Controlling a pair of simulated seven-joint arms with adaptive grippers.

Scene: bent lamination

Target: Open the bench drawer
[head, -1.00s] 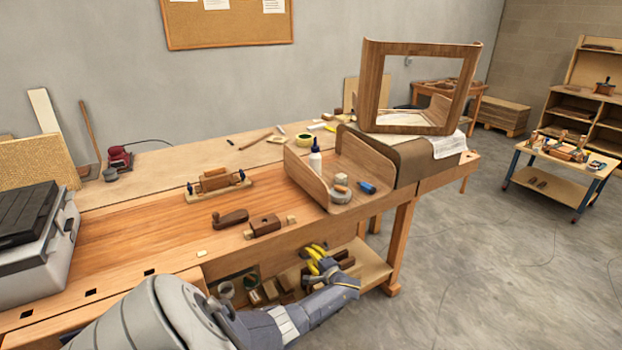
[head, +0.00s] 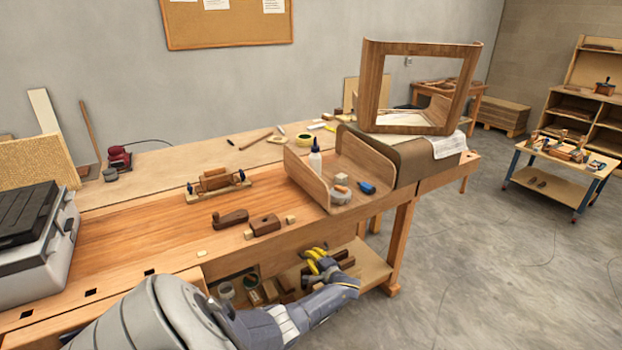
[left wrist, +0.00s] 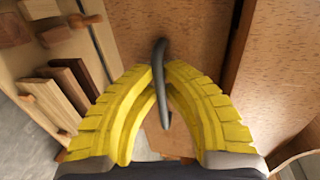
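My left gripper (head: 318,260) is below the front edge of the workbench (head: 130,240), near the lower shelf. In the left wrist view, its yellow fingers (left wrist: 158,82) converge on a dark bar handle (left wrist: 160,52), one finger on each side, and look shut on it. The handle stands in front of a brown wooden panel (left wrist: 200,30), which looks like the drawer front. In the head view the drawer front and handle cannot be made out under the bench top. How far the drawer is out cannot be told. My right gripper is not in view.
Wooden blocks (left wrist: 75,80) stand on a shelf left of the gripper in the left wrist view. The bench top holds a hand plane (head: 264,224), a bent wooden tray (head: 305,172) with a glue bottle, and a grey case (head: 40,250). Open floor (head: 480,270) lies to the right.

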